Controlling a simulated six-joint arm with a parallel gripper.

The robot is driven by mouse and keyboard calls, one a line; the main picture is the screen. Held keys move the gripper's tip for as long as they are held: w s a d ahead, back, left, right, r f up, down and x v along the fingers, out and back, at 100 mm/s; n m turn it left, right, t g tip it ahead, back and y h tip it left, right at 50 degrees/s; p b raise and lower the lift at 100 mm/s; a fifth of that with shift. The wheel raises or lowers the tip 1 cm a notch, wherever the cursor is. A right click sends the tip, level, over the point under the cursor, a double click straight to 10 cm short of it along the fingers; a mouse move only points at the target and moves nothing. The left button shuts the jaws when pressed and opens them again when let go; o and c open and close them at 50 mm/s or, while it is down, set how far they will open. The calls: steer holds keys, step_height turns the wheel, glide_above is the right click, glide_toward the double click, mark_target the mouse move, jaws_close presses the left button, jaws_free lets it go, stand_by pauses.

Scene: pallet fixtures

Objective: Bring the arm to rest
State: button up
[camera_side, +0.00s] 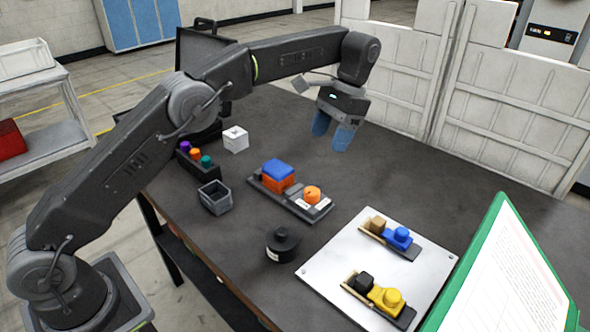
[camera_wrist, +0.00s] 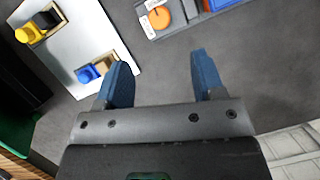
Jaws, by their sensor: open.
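My gripper (camera_side: 334,132) has blue fingers and hangs above the far part of the dark table (camera_side: 400,185). Its fingers are apart, and nothing is between them. In the wrist view my gripper (camera_wrist: 160,82) also shows open and empty, over bare table top. No object touches it in either view.
A grey fixture (camera_side: 318,211) holds blue, red and orange parts mid-table. A white plate (camera_side: 340,247) carries two small fixtures with blue and yellow parts. A black cylinder (camera_side: 283,243), grey bin (camera_side: 215,197) and white cube (camera_side: 235,139) stand nearby. A green-framed panel (camera_side: 470,260) rises front right.

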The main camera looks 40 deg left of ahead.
steer(key=s+a+r+n+t+h, duration=0.1)
steer(key=s+a+r+t, duration=0.15)
steer(key=s+r, duration=0.35)
steer(key=s+a+r+t, duration=0.25)
steer(key=s+r, duration=0.25)
steer(key=s, duration=0.3)
steer(key=s+a+f+n+t, duration=0.1)
steer(key=s+f, duration=0.3)
steer(key=s, duration=0.5)
steer(key=s+a+f+n+t, duration=0.1)
steer(key=s+f+t, duration=0.2)
steer(key=s, duration=0.5)
steer(key=shift+s+a+f, duration=0.3)
steer(key=shift+s+f, duration=0.05)
